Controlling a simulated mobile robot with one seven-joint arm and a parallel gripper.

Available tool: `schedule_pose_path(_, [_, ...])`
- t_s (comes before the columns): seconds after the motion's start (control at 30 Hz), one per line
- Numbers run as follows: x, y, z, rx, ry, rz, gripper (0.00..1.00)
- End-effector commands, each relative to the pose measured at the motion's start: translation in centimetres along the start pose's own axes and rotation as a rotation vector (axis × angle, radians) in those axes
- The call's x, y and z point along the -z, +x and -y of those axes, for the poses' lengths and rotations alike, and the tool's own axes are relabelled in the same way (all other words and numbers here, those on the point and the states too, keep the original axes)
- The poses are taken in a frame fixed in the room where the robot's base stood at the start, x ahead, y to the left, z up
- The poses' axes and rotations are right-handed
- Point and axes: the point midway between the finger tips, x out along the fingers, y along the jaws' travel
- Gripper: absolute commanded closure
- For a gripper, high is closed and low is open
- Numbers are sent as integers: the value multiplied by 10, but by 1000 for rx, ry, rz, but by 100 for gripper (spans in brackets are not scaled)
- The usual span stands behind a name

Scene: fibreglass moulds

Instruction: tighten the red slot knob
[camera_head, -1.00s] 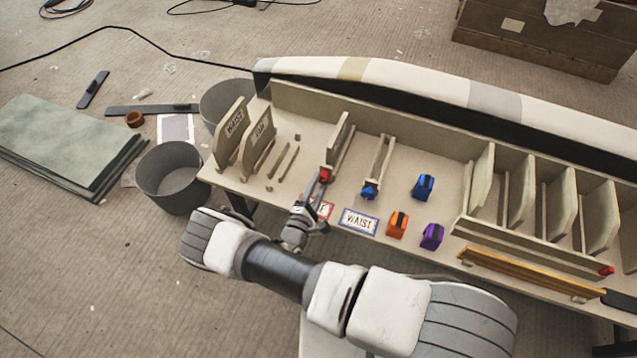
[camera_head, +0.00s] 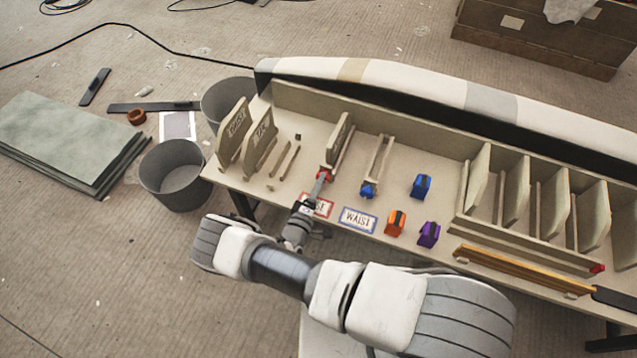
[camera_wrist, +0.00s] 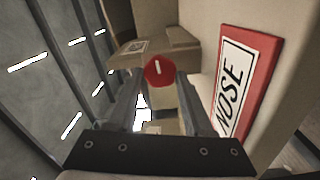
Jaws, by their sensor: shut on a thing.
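The red slot knob (camera_wrist: 160,71) shows in the wrist view as a red disc with a short white mark. It sits between the two finger ends of my gripper (camera_wrist: 158,80), which is shut on it. In the head view the red knob (camera_head: 324,174) is at the front end of a slot with an upright board (camera_head: 339,140), and my gripper (camera_head: 318,186) reaches it from the front. The red-framed NOSE label (camera_wrist: 238,85) is just right of the fingers in the wrist view. In the head view this label (camera_head: 322,208) is partly hidden by my gripper.
Right of the knob are a slot with a blue knob (camera_head: 368,189), the WAIST label (camera_head: 358,220), and loose blue (camera_head: 421,186), orange (camera_head: 396,222) and purple (camera_head: 429,234) blocks. Upright boards (camera_head: 232,127) stand left. Grey bins (camera_head: 172,176) stand on the floor at left.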

Motion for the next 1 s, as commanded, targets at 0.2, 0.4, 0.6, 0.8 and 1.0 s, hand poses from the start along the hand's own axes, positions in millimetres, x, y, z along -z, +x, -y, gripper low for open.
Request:
schedule_pose_path(0.2, [-1,-1,0,1,11,2,100])
schedule_pose_path(0.4, [-1,-1,1,1,11,2,100])
schedule_pose_path(0.6, [-1,-1,0,1,10,2,24])
schedule_pose_path(0.8, [-1,0,0,0,10,1,19])
schedule_pose_path(1.0, [0,0,1,0,11,1,19])
